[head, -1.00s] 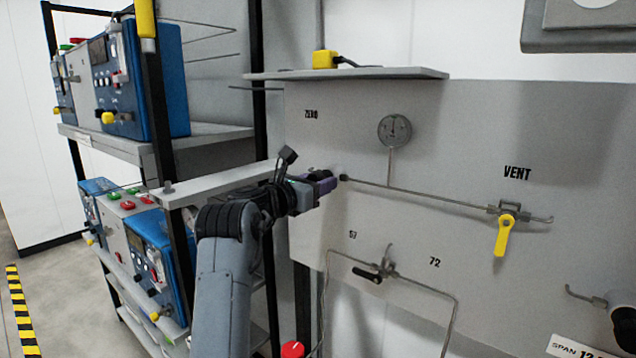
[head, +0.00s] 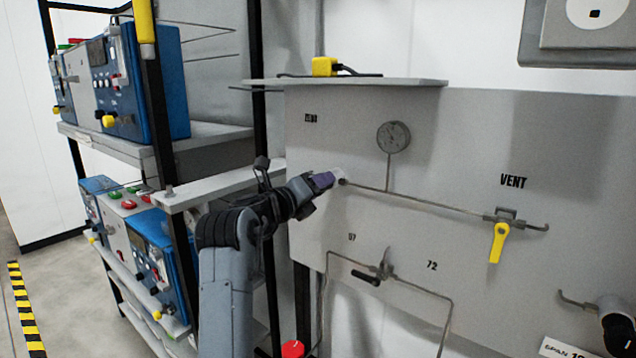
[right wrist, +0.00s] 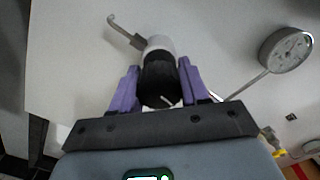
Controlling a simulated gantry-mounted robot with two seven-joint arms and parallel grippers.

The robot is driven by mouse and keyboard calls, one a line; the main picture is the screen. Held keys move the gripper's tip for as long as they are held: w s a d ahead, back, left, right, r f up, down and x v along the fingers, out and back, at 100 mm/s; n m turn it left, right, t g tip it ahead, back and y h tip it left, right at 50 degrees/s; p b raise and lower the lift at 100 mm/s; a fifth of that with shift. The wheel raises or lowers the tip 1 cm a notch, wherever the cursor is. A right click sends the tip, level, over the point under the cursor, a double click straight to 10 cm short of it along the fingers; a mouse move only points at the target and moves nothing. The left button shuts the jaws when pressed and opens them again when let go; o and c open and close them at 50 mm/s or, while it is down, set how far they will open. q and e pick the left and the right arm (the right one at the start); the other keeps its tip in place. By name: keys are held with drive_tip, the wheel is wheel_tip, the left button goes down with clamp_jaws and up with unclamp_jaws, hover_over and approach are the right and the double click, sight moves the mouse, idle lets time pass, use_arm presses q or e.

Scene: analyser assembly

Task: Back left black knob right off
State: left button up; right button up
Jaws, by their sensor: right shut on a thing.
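A black knob (right wrist: 160,82) with a white pointer line sits on a white round valve body (right wrist: 160,44) on the grey panel. In the right wrist view the two purple fingers of my right gripper (right wrist: 160,90) stand on either side of the knob and are shut on it. In the head view my right gripper (head: 325,180) reaches the panel at the left end of the thin pipe, with the white valve body (head: 341,176) just beyond the fingertips. There the gripper hides the knob. My left gripper is not in view.
A round gauge (head: 393,137) stands above the pipe. A yellow VENT lever (head: 499,242) hangs down at the right. A black-handled valve (head: 367,277) is below, and another dark knob (head: 618,330) is at the lower right. Shelves with blue instruments (head: 155,80) stand at the left.

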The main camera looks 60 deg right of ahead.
drive_tip(key=n+p, duration=0.1)
drive_tip(key=n, duration=0.1)
drive_tip(key=n+p, duration=0.1)
drive_tip(key=n, duration=0.1)
drive_tip(key=shift+r+n, duration=0.2)
drive_tip(key=shift+n, duration=0.1)
drive_tip(key=n+p, duration=0.4)
drive_tip(key=n, duration=0.1)
drive_tip(key=shift+r, duration=0.1)
drive_tip(key=n+p, duration=0.2)
drive_tip(key=n, duration=0.1)
drive_tip(key=n+p, duration=0.4)
drive_tip(key=shift+r, duration=0.1)
drive_tip(key=shift+n+p, duration=0.85)
drive_tip(key=shift+n, duration=0.25)
drive_tip(key=shift+n+p, duration=0.35)
drive_tip(key=shift+n, duration=0.05)
